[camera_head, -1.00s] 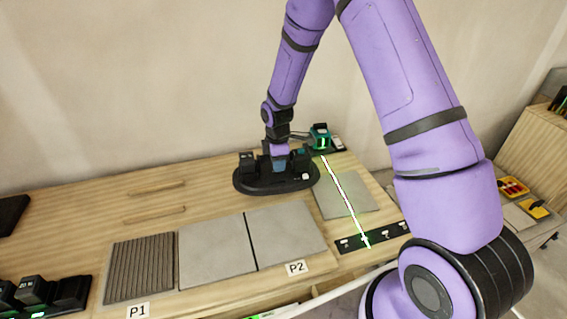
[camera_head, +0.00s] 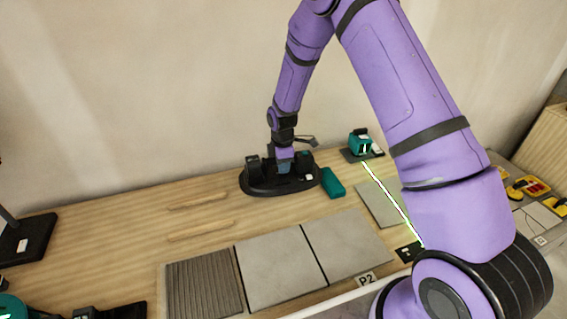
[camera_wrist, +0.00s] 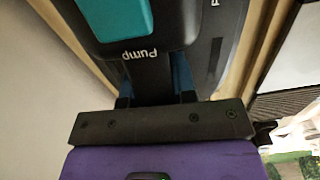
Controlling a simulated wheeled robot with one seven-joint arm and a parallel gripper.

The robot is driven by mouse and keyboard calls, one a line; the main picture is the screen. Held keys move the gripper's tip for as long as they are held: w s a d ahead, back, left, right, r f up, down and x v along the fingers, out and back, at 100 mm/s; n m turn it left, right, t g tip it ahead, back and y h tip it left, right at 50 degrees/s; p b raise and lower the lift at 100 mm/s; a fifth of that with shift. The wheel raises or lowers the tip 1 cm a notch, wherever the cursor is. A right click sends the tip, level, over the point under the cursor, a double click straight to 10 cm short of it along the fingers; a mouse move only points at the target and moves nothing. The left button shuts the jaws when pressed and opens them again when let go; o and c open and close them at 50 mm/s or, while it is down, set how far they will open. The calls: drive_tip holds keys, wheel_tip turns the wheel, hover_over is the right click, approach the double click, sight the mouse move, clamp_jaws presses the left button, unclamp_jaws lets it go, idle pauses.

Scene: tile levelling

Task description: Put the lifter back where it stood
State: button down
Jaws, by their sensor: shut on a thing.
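The lifter (camera_head: 262,187) is black with an oval base and upright posts, left of the laser level in the head view. My gripper (camera_head: 284,167) is shut on it from above, between the posts. In the wrist view the lifter's dark body (camera_wrist: 205,50) fills the top, with a teal part and the word "Pump". The blue fingers close on a dark part below that word. The lifter looks level and low at the table; I cannot tell whether its base touches the wood. Its grip spot is partly hidden.
A teal block (camera_head: 332,183) lies just right of the lifter. A teal laser level (camera_head: 360,144) stands behind, throwing a line over a grey tile (camera_head: 379,205). Grey tiles (camera_head: 268,272) lie in front. Wooden strips (camera_head: 198,200) lie left, with bare table around them.

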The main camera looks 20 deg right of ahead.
sight(283, 178)
drive_tip(key=shift+f, duration=2.2)
drive_tip(key=shift+f, duration=0.85)
idle(0.7)
drive_tip(key=c, duration=0.8)
unclamp_jaws()
drive_tip(key=shift+c, duration=0.2)
